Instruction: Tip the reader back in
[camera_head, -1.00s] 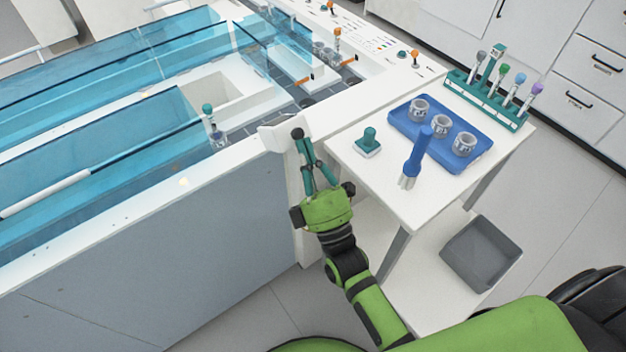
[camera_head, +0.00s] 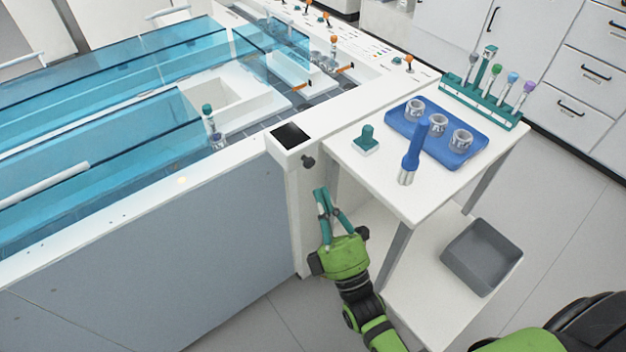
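The reader (camera_head: 291,136) is a white unit with a dark square face, at the top of the white corner post beside the blue-lidded track. Its dark face is turned upward and shows fully. A small dark knob (camera_head: 308,162) sticks out of the post just below it.
A small white table (camera_head: 385,190) stands right of the post. It bears a teal-handled piece (camera_head: 366,140), a blue-handled tool (camera_head: 413,150), a blue tray (camera_head: 395,118) with cups, and a teal tube rack (camera_head: 465,98). A grey bin (camera_head: 481,256) sits on the lower shelf.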

